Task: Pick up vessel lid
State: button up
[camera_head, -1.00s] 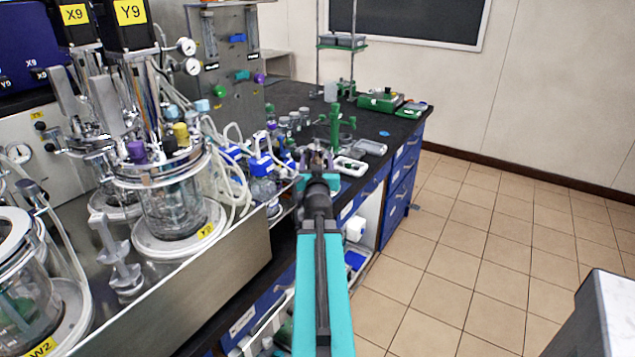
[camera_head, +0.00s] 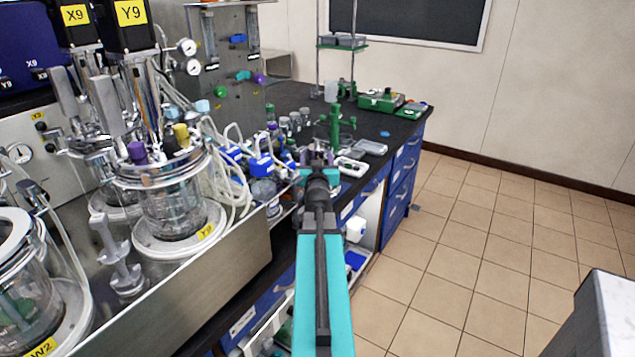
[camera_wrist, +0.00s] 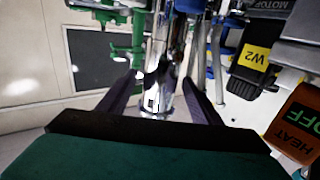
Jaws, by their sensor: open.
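My gripper (camera_head: 316,157) is over the right part of the bench, small and partly hidden by my own wrist in the head view. In the wrist view my gripper (camera_wrist: 160,84) is open, with two dark fingers apart. A shiny metal piece (camera_wrist: 158,98) shows between the fingers; I cannot tell whether they touch it or whether it is the vessel lid. In the head view a metal lid with fittings (camera_head: 158,172) sits on the glass vessel labelled Y9 (camera_head: 172,212), left of my gripper. An open-looking ring tops the W2 vessel (camera_head: 25,290) at the lower left.
A steel panel (camera_head: 222,282) fronts the vessels. Tubing and blue-capped bottles (camera_head: 262,168) stand close left of my gripper. A green stand (camera_head: 335,125) and a white tray (camera_head: 350,166) are just beyond it.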

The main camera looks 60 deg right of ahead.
jog(key=shift+x, duration=2.1)
grip_shut()
jog(key=shift+r, duration=0.2)
